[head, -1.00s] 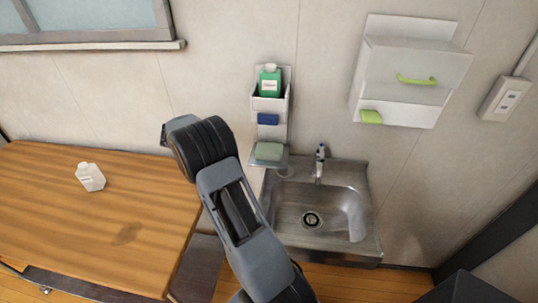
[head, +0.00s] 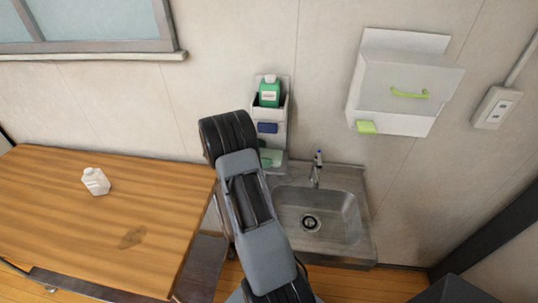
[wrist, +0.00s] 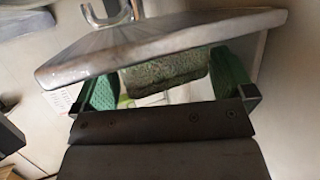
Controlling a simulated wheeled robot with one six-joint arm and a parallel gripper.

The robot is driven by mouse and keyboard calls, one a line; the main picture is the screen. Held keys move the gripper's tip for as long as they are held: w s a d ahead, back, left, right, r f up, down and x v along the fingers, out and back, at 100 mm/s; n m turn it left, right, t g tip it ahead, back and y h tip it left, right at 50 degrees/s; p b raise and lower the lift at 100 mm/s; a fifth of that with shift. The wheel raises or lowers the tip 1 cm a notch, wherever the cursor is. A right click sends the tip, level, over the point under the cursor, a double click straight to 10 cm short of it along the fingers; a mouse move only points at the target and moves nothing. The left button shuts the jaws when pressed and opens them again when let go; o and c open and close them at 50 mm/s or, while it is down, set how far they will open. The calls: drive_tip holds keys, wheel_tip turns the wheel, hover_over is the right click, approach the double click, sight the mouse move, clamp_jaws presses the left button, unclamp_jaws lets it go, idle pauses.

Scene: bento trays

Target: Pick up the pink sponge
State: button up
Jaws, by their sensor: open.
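No pink sponge shows in either view. A green sponge (wrist: 165,72) lies on the small shelf at the bottom of the wall rack; part of it shows in the head view (head: 271,157), behind my arm. In the wrist view my gripper (wrist: 162,84) is open, with green fingers apart at left and right. The sponge appears between them, close to the shelf plate (wrist: 150,42). I cannot tell whether the fingers touch it. In the head view my arm hides the gripper. A blue sponge (head: 267,128) is higher on the rack.
A green bottle (head: 269,91) stands in the rack above. A steel sink (head: 345,236) with a tap (head: 316,168) is right of my arm. A lime sponge (head: 366,127) sits under a white wall box (head: 402,85). A white bottle (head: 96,181) stands on the wooden table (head: 60,225).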

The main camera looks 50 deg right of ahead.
drive_tip(key=shift+s+d+f, duration=0.15)
drive_tip(key=shift+d, duration=0.1)
drive_tip(key=c, duration=0.9)
